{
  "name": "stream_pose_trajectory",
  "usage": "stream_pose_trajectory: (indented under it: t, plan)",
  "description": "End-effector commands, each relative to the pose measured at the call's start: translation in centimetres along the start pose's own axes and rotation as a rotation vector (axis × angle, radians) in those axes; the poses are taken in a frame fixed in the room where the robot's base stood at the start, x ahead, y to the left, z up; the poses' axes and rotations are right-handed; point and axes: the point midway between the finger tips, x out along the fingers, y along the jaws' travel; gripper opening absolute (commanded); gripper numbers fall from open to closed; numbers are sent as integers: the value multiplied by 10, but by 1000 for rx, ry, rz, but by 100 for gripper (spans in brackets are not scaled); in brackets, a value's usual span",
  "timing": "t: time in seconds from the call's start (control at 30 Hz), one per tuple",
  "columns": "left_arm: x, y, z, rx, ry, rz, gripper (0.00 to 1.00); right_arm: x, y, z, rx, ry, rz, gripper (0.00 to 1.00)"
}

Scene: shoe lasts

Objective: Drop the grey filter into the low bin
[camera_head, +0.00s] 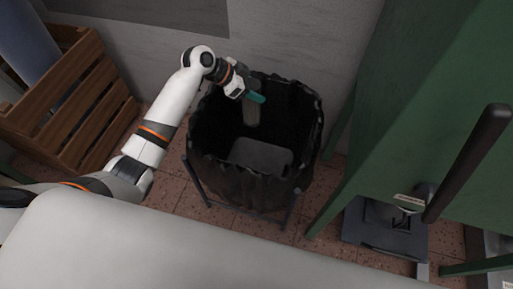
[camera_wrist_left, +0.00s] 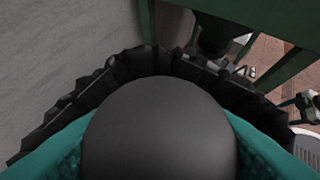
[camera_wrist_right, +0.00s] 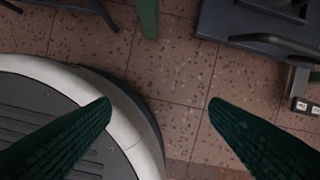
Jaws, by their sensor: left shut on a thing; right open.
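My left gripper (camera_head: 256,97) is over the opening of the low bin (camera_head: 200,140), a black-lined bin on a dark frame. It is shut on the grey filter (camera_head: 251,112), which hangs below the teal fingers inside the bin's rim. In the left wrist view the grey filter (camera_wrist_left: 160,130) is a large dark rounded shape between the teal fingers, with the bin's crinkled rim (camera_wrist_left: 100,88) behind it. A flat grey area shows at the bin's bottom. My right gripper (camera_wrist_right: 160,105) is open and empty, above the floor; it is out of the head view.
A wooden crate (camera_head: 75,110) stands at the left. A green bench or cabinet (camera_head: 420,90) with a dark bar (camera_head: 470,160) stands at the right, with a dark flat device (camera_head: 385,230) below it. A grey wall (camera_head: 150,60) is behind the bin.

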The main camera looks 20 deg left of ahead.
Motion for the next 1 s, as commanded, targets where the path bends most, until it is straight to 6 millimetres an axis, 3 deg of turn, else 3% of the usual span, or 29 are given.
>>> stream_pose_trajectory:
  t: [0.5, 1.0]
  plan:
    - [16, 0, -16, -1, -1, 2, 4, -55, -3, 46, 8, -43, -5, 70]
    - [32, -1, -31, -1, -2, 2, 4, -126, -7, 70, 15, -82, -12, 70]
